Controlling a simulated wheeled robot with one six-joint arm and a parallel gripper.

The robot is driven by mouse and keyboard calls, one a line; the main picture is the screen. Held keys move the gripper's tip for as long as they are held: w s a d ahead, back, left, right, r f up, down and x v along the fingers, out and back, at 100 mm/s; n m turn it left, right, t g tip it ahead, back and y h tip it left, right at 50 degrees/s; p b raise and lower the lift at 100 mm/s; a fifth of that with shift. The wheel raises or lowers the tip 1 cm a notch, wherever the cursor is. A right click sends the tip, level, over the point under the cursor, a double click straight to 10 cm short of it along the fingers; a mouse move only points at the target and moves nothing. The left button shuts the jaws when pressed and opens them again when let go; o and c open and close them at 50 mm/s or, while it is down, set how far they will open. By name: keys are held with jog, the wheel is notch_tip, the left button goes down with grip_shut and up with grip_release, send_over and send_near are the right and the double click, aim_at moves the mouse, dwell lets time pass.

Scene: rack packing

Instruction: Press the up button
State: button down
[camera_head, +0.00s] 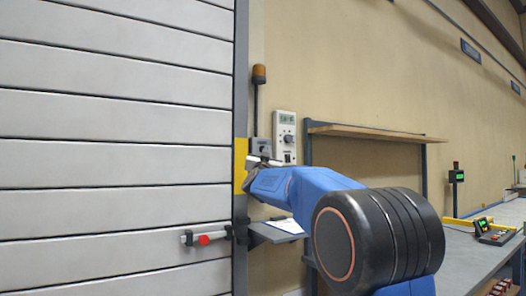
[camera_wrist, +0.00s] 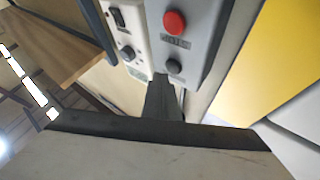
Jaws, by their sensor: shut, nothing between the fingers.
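A grey control box (camera_wrist: 203,22) fills the top middle of the wrist view. It has a red button (camera_wrist: 175,22) and a round dark button (camera_wrist: 174,66), with a label between them that I cannot read clearly. I cannot tell which one is the up button. My gripper (camera_wrist: 164,84) is shut and empty, its dark fingers pointing at the box just beside the dark button; contact cannot be judged. In the head view the box (camera_head: 261,146) is small on the wall beside the shutter, and my gripper (camera_head: 258,160) partly covers its lower part.
A white panel (camera_head: 284,136) with a display, knob and switch is mounted close beside the box. A slatted shutter (camera_head: 115,150) with a yellow plate (camera_head: 240,165) stands to the left. A wooden shelf (camera_head: 375,131) and a grey workbench (camera_head: 463,262) are at the right.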

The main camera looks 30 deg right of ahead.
jog(key=shift+w, duration=0.1)
jog(key=shift+w, duration=0.35)
